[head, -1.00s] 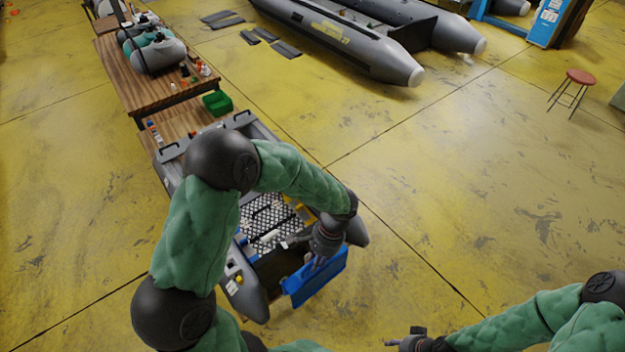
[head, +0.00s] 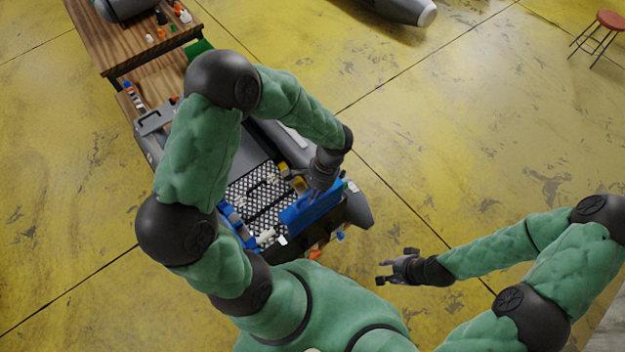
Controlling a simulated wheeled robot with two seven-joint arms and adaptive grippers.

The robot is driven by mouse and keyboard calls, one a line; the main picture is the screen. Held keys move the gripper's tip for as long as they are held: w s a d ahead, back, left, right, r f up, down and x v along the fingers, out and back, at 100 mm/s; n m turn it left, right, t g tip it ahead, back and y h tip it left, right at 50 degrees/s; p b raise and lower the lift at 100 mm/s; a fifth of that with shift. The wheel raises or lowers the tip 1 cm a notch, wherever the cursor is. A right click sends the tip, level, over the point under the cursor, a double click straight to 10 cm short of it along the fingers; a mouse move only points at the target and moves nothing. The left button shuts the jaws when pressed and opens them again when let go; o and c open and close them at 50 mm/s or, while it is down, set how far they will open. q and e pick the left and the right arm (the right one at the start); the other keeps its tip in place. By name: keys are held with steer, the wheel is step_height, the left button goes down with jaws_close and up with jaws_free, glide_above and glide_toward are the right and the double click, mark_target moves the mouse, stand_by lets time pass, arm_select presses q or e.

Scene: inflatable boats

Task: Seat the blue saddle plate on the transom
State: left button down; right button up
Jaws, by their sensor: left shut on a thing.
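The blue saddle plate (head: 307,210) is held upright in my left gripper (head: 318,190), which is shut on it from above. The plate is at the stern of the small grey boat (head: 358,208), over or at the dark transom (head: 318,237). I cannot tell whether the plate touches the transom or straddles it, because the plate and gripper hide its top edge. My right gripper (head: 382,272) is open and empty, over the floor to the right of the stern.
A black-and-white grid mat (head: 257,198) with small items lies inside the boat. Small white and orange pieces lie near the stern. A wooden table (head: 160,62) stands beyond the boat. The yellow floor to the right is clear, with a red stool (head: 610,20) far off.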

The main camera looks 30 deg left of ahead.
mark_target(312, 216)
arm_select(q)
steer(key=shift+f, duration=0.1)
steer(key=shift+w+a+f+b, duration=0.1)
steer(key=shift+f+b, duration=0.4)
steer(key=shift+f, duration=0.2)
steer(key=shift+f+b, duration=1.15)
steer(key=shift+f, duration=0.55)
steer(key=shift+f+b, duration=0.15)
steer(key=shift+b, duration=0.15)
steer(key=shift+f+b, duration=4.55)
steer(key=shift+f, duration=0.6)
steer(key=shift+f+b, duration=1.25)
steer(key=shift+f, duration=0.15)
